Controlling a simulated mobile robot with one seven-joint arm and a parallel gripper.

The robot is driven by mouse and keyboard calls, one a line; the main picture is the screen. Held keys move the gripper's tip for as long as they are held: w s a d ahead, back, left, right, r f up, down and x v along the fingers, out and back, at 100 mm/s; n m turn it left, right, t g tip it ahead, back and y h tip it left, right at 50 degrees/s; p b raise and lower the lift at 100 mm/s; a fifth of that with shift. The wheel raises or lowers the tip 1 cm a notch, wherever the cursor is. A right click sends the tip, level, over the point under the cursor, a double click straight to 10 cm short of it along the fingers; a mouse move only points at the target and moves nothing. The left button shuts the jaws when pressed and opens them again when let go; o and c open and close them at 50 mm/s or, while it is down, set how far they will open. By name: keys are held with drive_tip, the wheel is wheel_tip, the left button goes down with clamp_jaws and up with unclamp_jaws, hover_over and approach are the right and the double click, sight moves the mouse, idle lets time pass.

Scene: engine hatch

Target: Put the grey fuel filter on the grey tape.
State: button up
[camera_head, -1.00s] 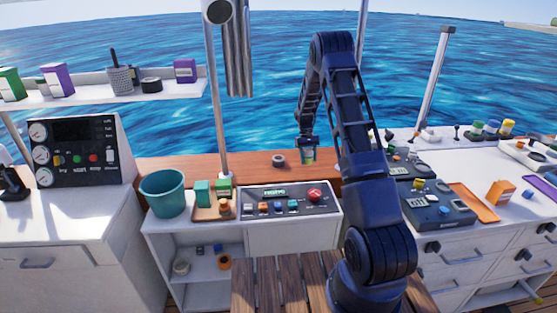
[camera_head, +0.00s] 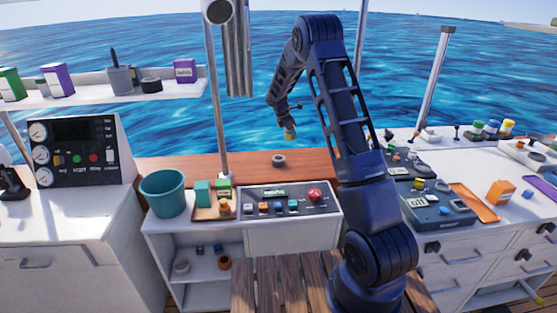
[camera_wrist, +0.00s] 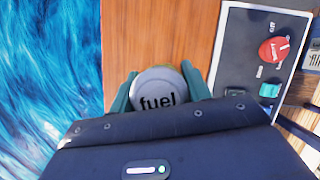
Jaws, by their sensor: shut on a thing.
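My gripper (camera_head: 287,124) is raised above the wooden ledge, in front of the water. It is shut on the fuel filter (camera_wrist: 157,100). In the wrist view the filter shows a pale grey round end marked "fuel" between two teal fingers. In the head view the filter (camera_head: 290,134) is a small yellowish-green shape below the gripper. A grey tape (camera_head: 278,161) lies flat on the wooden ledge, below and slightly left of the filter and apart from it. The tape does not show in the wrist view.
The wooden ledge (camera_head: 250,162) is mostly clear around the tape. A metal post (camera_head: 215,120) stands to its left. A control panel (camera_head: 290,201) with a red button lies in front. A teal bucket (camera_head: 163,193) stands at left. A black roll (camera_head: 151,84) is on the upper shelf.

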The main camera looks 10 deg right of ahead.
drive_tip(key=w+a+r+n+t+y, duration=0.25)
drive_tip(key=a+r+n, duration=0.3)
drive_tip(key=n, duration=0.45)
approach(280, 156)
drive_tip(key=x, duration=0.6)
drive_tip(key=o, duration=1.1)
drive_tip(key=shift+a, duration=0.1)
